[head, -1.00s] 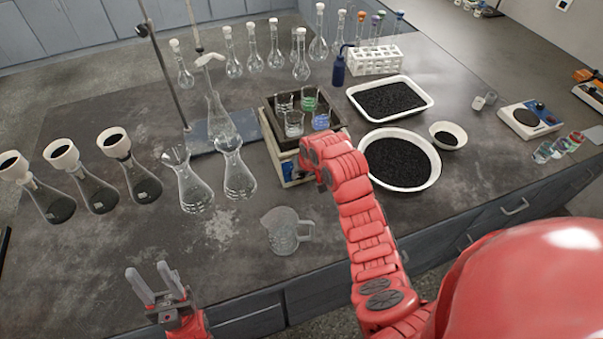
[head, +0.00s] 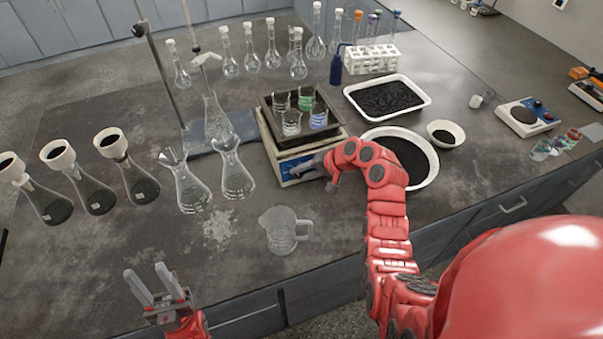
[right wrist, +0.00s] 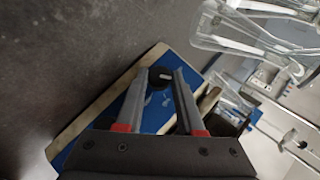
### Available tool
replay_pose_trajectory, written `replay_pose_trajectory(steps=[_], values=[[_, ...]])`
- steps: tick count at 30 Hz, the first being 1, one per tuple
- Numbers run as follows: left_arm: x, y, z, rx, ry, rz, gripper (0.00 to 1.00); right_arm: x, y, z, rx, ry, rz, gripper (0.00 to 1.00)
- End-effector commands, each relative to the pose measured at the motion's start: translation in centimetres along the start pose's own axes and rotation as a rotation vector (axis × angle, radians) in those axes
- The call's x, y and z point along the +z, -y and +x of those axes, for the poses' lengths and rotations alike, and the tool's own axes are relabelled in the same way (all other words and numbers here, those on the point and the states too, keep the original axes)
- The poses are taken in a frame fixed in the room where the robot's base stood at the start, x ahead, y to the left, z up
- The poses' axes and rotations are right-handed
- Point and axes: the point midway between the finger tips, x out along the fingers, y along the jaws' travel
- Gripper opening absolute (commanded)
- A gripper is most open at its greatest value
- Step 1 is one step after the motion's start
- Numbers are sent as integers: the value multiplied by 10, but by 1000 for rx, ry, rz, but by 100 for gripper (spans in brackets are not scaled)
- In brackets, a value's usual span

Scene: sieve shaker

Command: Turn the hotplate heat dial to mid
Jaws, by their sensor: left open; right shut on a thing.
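A pale boxy unit (head: 294,178) with a blue front panel stands mid-table and carries a dark tray of beakers. Its labels are too small to read, so I cannot tell if it is the hotplate. My right gripper (head: 318,167) reaches its front panel from the right. In the right wrist view, a small black dial (right wrist: 160,77) on the blue panel sits between the fingertips (right wrist: 161,72), and the gripper is shut on it. The dial's pointer mark cannot be read. My left gripper (head: 146,269) is open and empty at the table's front left.
Another unit with a round dark plate (head: 523,115) and blue panel stands at the right. A glass jug (head: 281,231) is in front of the boxy unit, flasks (head: 237,178) at its left. A white bowl of black grains (head: 430,172) is just right of my right gripper.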

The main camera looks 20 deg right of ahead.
Motion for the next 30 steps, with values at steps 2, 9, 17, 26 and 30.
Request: replay_pose_trajectory(steps=[2, 9, 17, 26, 30], values=[[1, 0, -4, 0, 0, 0, 45, 0, -4, 1, -51, 2, 56, 0], [2, -1, -14, 0, 0, 0, 45, 1, -8, 2, -214, 12, 215, 0], [4, -1, -27, 0, 0, 0, 45, 2, -11, 4, -389, 21, 388, 0], [7, -2, -41, 0, 0, 0, 45, 4, -12, 5, -562, 30, 557, 0], [8, -2, -46, 0, 0, 0, 45, 4, -13, 5, -620, 34, 613, 0]])
